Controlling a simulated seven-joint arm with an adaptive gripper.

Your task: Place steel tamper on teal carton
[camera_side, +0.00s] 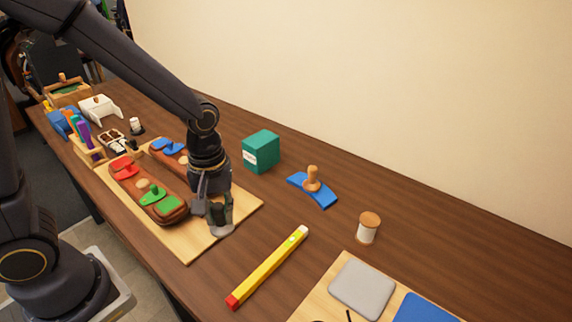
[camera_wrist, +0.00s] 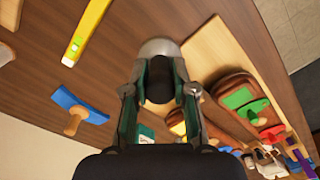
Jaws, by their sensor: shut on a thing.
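My gripper (camera_side: 221,208) is shut on the steel tamper (camera_side: 222,230) and points down near the right corner of the wooden board. In the wrist view the tamper's round silver base (camera_wrist: 158,46) and dark handle show between the fingers of my gripper (camera_wrist: 159,90). Whether its base touches the board is hard to tell. The teal carton (camera_side: 261,150), a box with a white label, stands upright behind and to the right of my gripper. Its top looks bare. Only a small piece of the carton (camera_wrist: 146,138) shows in the wrist view, partly hidden by my gripper.
The wooden board (camera_side: 187,250) holds brown saddle forms with red, blue and green pieces. A blue piece with a wooden knob (camera_side: 312,188) lies right of the carton. A yellow level (camera_side: 268,266) and a spool (camera_side: 367,228) are nearer the front. The wall runs behind the table.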

